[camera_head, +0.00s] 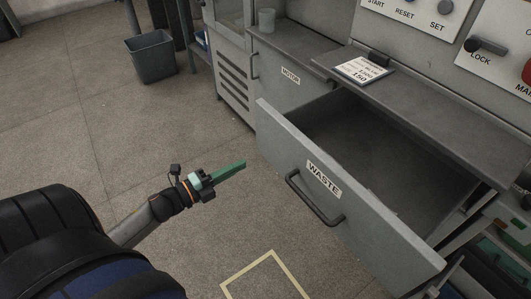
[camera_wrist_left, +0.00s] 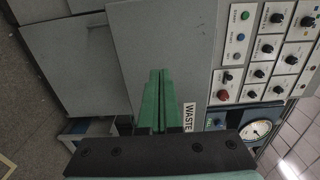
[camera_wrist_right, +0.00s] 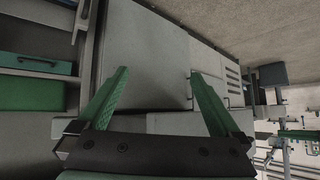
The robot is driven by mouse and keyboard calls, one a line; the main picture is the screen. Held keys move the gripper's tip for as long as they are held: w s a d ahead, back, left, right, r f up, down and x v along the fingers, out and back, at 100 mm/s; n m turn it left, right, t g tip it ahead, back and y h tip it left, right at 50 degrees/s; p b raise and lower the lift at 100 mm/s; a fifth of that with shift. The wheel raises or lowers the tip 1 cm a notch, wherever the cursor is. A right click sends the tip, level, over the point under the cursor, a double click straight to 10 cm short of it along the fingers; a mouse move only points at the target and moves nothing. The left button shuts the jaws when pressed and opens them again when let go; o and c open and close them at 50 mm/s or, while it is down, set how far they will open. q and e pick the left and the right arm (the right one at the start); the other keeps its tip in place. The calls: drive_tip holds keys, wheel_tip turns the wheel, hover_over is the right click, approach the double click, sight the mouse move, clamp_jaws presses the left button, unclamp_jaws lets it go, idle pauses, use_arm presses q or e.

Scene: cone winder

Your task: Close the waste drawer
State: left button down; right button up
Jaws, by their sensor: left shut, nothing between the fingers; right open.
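The waste drawer (camera_head: 360,195) is pulled well out from the grey machine, with its front panel angled across the head view. Its inside looks empty where it shows. The front has a WASTE label (camera_head: 323,179) and a dark bar handle (camera_head: 312,203). My left gripper (camera_head: 243,164) is shut and empty, to the left of the drawer front and apart from it in the head view. Its closed green fingers (camera_wrist_left: 160,75) also show in the left wrist view, with the WASTE label (camera_wrist_left: 190,116) beside them. My right gripper (camera_wrist_right: 160,75) is open and empty, its fingers spread before grey panels.
A waste bin (camera_head: 151,55) stands on open floor. Green boxes (camera_wrist_right: 35,106) show at left in the right wrist view.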

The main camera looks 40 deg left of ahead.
sight(274, 148)
use_arm(q)
drive_tip(key=x, duration=0.9)
drive_tip(key=shift+f, duration=0.1)
use_arm(e)
drive_tip(key=shift+d+f, duration=0.1)
drive_tip(key=shift+f, duration=0.15)
use_arm(q)
drive_tip(key=shift+w+b, duration=0.1)
drive_tip(key=shift+b, duration=0.2)
